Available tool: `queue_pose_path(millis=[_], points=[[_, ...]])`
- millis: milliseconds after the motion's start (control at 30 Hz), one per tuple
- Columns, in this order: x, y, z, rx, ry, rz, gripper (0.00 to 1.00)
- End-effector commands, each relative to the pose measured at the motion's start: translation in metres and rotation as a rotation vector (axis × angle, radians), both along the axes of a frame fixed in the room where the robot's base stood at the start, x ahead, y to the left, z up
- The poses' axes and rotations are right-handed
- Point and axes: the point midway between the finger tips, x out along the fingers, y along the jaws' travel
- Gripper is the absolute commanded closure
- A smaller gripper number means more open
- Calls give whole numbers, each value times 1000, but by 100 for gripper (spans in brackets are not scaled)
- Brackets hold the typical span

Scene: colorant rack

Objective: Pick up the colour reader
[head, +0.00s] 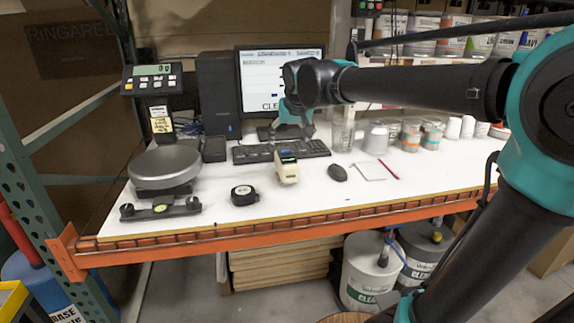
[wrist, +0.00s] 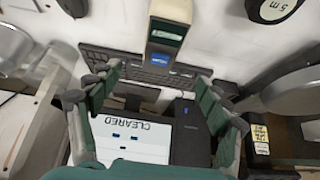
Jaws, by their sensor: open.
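The colour reader looks to be the cream handheld device (head: 287,170) standing on the white bench top, in front of the keyboard. It has a dark screen and a blue label, and it also shows at the top middle of the wrist view (wrist: 168,38). My gripper (head: 292,130) is above the keyboard, behind and higher than the device. In the wrist view my gripper (wrist: 162,88) has its green and grey fingers wide apart with nothing held between them. The device lies beyond the fingertips and I see no contact.
A black tape measure (head: 244,194) is left of the device, and a mouse (head: 337,173) is right of it. The keyboard (head: 280,150) and monitor (head: 268,80) are behind. A scale (head: 165,163) stands left; cans and jars stand right. The front bench strip is mostly clear.

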Motion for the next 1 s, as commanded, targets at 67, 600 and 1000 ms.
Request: queue_pose_path(millis=[67, 600, 1000], points=[[9, 2, -14, 0, 0, -1, 22], [43, 12, -71, -1, 0, -1, 22], [66, 20, -111, -1, 0, -1, 22]])
